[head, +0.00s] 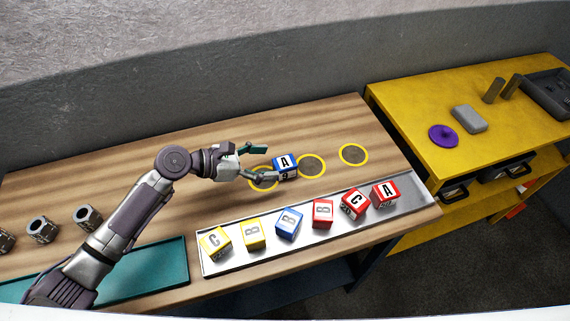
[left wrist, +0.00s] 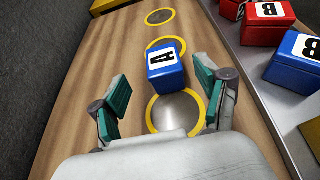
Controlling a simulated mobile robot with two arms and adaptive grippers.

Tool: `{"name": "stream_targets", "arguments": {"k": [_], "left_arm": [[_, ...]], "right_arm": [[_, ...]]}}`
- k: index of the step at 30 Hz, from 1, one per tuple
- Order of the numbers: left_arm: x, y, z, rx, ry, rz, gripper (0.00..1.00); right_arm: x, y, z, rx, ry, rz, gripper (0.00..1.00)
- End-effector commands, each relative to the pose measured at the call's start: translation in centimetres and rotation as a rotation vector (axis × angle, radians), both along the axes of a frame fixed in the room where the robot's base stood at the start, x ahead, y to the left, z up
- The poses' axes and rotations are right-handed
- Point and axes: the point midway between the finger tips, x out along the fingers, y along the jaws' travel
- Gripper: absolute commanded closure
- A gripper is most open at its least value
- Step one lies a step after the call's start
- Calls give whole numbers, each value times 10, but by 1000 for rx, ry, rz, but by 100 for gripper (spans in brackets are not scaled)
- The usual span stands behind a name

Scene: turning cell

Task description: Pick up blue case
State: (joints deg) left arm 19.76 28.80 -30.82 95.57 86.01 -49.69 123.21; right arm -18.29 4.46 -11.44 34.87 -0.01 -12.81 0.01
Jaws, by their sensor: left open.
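A blue case (head: 285,166) with a white label and a black letter A stands on the wooden table, between two yellow-ringed circles. It also shows in the left wrist view (left wrist: 165,69), just ahead of my fingers. My left gripper (head: 256,164) is open beside the case, with its teal fingertips apart and nothing between them. A second blue case (head: 289,223) with a letter B sits in the white tray (head: 328,237). My right gripper is not in view.
Several yellow and red cases, such as the red A case (head: 385,193), sit in the tray. A teal mat (head: 150,272) with hex nuts (head: 88,216) behind it lies at left. A yellow cabinet (head: 420,130) stands at right. The table behind the circles is clear.

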Motion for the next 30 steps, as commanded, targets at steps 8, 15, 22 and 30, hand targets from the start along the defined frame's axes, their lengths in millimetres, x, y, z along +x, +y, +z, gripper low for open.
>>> {"name": "stream_targets", "arguments": {"k": [8, 15, 22, 30], "left_arm": [[7, -26, -9, 0, 1, -2, 25], [15, -48, -22, 0, -1, -1, 25], [15, -49, -23, 1, -1, -2, 25], [15, -49, -23, 1, -1, -2, 70]], "right_arm": [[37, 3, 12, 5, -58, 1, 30], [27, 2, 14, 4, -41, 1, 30], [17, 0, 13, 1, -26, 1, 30], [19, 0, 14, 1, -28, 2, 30]]}}
